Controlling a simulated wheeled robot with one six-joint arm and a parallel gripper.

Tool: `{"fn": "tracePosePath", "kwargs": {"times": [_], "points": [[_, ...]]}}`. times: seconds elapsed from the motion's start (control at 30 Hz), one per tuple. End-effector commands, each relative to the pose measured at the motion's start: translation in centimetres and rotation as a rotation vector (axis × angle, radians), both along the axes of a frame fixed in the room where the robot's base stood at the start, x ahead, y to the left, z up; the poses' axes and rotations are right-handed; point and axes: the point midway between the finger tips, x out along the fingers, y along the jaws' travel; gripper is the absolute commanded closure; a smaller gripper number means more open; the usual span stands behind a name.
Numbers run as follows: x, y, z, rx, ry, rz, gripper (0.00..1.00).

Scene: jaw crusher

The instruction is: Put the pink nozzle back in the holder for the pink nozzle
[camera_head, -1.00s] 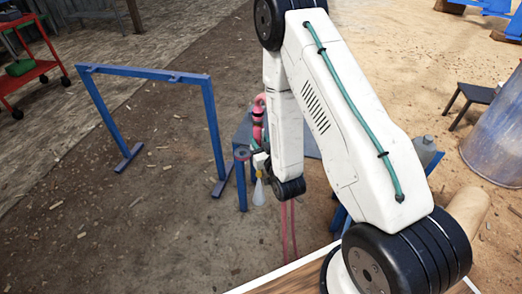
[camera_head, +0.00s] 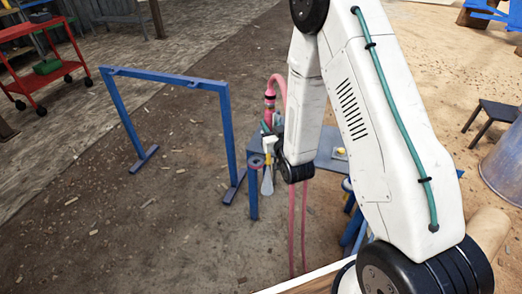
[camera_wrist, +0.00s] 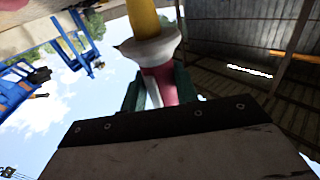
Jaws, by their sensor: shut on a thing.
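The pink nozzle (camera_head: 269,105) is in my gripper, beside the corner of the blue table in the head view. Its pink hose loops over the top and hangs down behind. A pale cone-shaped tip (camera_head: 267,182) points down below the gripper. My gripper (camera_head: 270,130) is small and partly hidden by my arm there. In the wrist view my green fingers (camera_wrist: 157,90) are shut on the nozzle's pink body (camera_wrist: 160,84), with a white collar and yellow end beyond. A round dark-topped fitting (camera_head: 257,160), perhaps the holder, sits at the table corner, close beside the tip. I cannot tell whether they touch.
The blue table (camera_head: 328,158) is partly hidden behind my arm. A blue frame (camera_head: 170,78) stands to its left. A red cart (camera_head: 40,60) is at the far left, and a dark stool (camera_head: 492,112) is at the right. The ground between frame and cart is open.

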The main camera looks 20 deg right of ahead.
Motion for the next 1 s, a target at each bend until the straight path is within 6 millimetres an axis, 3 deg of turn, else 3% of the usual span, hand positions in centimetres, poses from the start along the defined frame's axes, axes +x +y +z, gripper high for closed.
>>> {"fn": "tracePosePath", "kwargs": {"times": [0.3, 0.4, 1.0], "points": [[6.1, 2.0, 0.9, 0.0, -0.017, 0.086, 0.99], [7.3, 2.4, 1.0, -0.002, -0.008, 0.106, 0.99], [7.6, 2.6, -0.1, -0.001, 0.012, 0.114, 0.99]]}}
